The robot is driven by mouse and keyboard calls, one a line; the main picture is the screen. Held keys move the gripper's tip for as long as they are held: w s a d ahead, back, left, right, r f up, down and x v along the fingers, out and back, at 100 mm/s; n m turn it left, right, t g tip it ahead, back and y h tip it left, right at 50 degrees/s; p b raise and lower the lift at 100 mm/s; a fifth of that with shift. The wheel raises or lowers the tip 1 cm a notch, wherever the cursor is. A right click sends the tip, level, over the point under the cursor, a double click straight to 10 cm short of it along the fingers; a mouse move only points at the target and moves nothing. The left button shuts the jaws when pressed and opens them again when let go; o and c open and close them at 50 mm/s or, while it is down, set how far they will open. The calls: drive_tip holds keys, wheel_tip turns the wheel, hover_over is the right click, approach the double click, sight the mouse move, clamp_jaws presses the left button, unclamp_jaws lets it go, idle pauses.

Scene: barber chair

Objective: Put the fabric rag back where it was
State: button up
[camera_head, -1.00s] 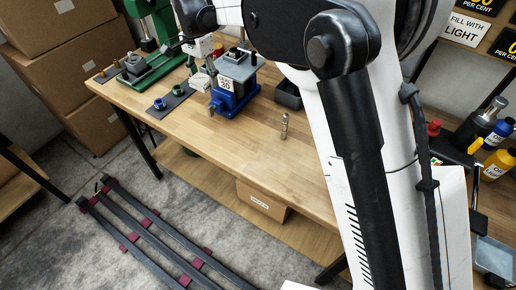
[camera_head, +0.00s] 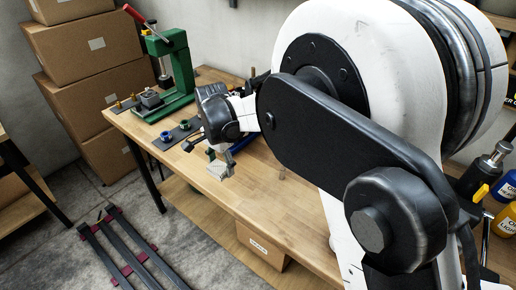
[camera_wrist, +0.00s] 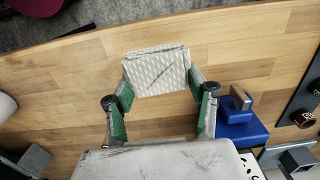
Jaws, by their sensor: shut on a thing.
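The fabric rag (camera_wrist: 157,70) is pale grey-white, with a quilted texture and a dark crease line. It is pinched between the two green-padded fingers of my gripper (camera_wrist: 158,95) in the wrist view. In the head view my gripper (camera_head: 222,160) is over the wooden workbench (camera_head: 205,195), with the light rag (camera_head: 218,171) at its tip. The rag shows above the bench top; its exact height is hard to tell. A blue vise (camera_wrist: 236,122) is beside the right finger in the wrist view, and my arm mostly hides it in the head view.
A green press (camera_head: 172,75) stands at the bench's far left end, with small parts on dark mats (camera_head: 178,134) before it. Bare bench lies in front. Cardboard boxes (camera_head: 75,65) are stacked at left.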

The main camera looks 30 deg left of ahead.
hover_over(235, 178)
wheel_tip(235, 178, down, 3)
drive_tip(key=shift+w+a+r+p, duration=0.1)
drive_tip(key=shift+p, duration=0.2)
drive_tip(key=shift+f, duration=2)
drive_tip(key=shift+f, duration=0.2)
drive_tip(key=o, duration=1.2)
drive_tip(key=shift+r, duration=0.2)
wheel_tip(235, 178, up, 12)
drive_tip(key=shift+r, duration=0.1)
